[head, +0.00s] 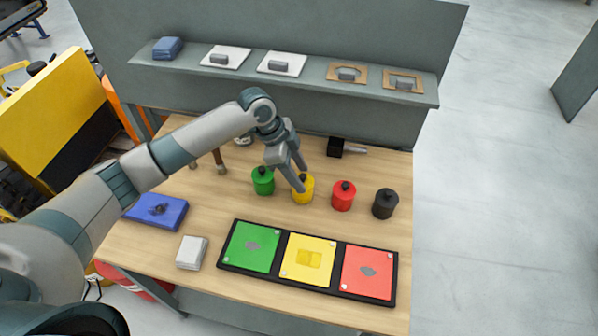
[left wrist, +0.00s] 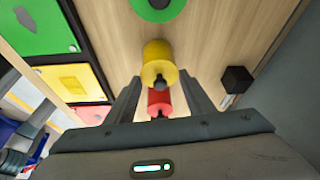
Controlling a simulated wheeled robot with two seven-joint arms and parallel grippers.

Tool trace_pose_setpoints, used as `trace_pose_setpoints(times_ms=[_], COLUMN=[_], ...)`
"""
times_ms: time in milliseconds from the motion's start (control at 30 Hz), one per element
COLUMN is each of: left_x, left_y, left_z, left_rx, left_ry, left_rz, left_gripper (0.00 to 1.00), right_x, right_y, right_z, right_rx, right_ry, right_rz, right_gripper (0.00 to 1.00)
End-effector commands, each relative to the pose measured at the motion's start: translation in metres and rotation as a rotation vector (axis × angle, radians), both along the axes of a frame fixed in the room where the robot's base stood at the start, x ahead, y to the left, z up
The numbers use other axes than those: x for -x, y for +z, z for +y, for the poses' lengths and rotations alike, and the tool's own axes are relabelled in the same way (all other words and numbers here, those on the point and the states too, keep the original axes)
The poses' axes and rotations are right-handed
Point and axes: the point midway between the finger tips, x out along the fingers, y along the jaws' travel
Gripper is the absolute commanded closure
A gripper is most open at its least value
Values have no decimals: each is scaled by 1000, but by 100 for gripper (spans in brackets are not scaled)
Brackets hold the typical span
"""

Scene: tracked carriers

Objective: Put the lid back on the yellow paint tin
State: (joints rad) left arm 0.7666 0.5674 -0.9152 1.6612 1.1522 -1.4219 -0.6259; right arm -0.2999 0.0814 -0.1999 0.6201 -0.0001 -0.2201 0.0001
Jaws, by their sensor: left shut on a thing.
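The yellow paint tin (head: 303,195) stands upright on the wooden table, between the green tin (head: 263,182) and the red tin (head: 342,197). A yellow lid with a dark knob shows at its top, and in the left wrist view the yellow top (left wrist: 158,62) lies between my fingertips. My left gripper (head: 302,181) reaches down from above and is shut on the yellow lid. The fingers partly hide the tin's top, so I cannot tell whether the lid is fully seated or a little above the rim. My right gripper is not in view.
A black tin (head: 385,203) stands at the row's right end. A black tray (head: 284,260) with green, yellow and red plates lies in front. A black-headed tool (head: 336,147) lies behind. A blue item (head: 157,211) and a white block (head: 191,252) lie left. A grey shelf (head: 310,83) overhangs the back.

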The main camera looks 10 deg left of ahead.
Motion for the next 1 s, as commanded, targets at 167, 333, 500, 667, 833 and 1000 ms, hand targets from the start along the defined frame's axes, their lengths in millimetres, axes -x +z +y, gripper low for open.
trace_pose_setpoints(times_ms=[167,333,500,667,833,1000], left_x=[0,0,0,0,0,0], left_y=[0,0,-1,-1,0,-1], left_z=[0,0,0,0,0,0], left_rx=[0,0,0,0,0,0], left_ry=[0,0,0,0,0,0], left_rz=[0,0,0,0,0,0], left_gripper=[73,73,73,73,30,25], right_x=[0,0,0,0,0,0], right_y=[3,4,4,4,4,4], right_z=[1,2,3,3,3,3], right_rx=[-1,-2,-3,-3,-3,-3], right_ry=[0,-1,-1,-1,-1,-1], right_rz=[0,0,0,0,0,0], right_gripper=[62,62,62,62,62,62])
